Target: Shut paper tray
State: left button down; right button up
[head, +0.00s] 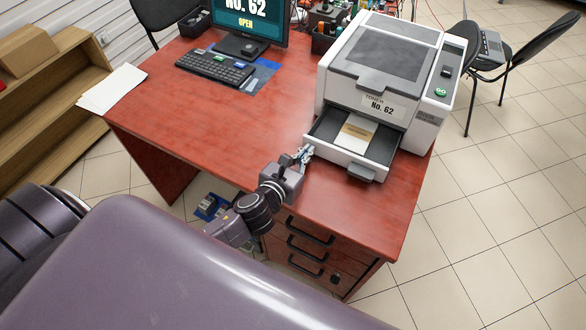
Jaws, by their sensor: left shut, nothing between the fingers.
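A white and grey printer (385,75) stands on the red-brown desk (210,130). Its paper tray (348,160) is pulled out at the front, toward me. A sheet or packet with a tan label (356,134) lies inside the tray. A dark handle (361,173) sticks out of the tray's front panel. My left gripper (305,151) is shut and empty, close to the left front corner of the tray. I cannot tell whether it touches the tray. My right gripper is not in view.
A monitor (240,18) and keyboard (215,67) stand at the back left of the desk, with papers (112,88) at its left edge. Drawers with black handles (305,240) are under the desk front. A black chair (510,50) stands at right. The desk's middle is clear.

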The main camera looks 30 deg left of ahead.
aim_at(327, 125)
pick_arm(q)
jog(key=w, duration=1.3)
jog(key=shift+w+d+p, duration=0.25)
jog(key=shift+w+p, duration=0.05)
jog(key=shift+w, duration=0.35)
jog(key=shift+r, duration=0.1)
jog(key=shift+w+a+r, duration=0.1)
jog(key=shift+r, duration=0.05)
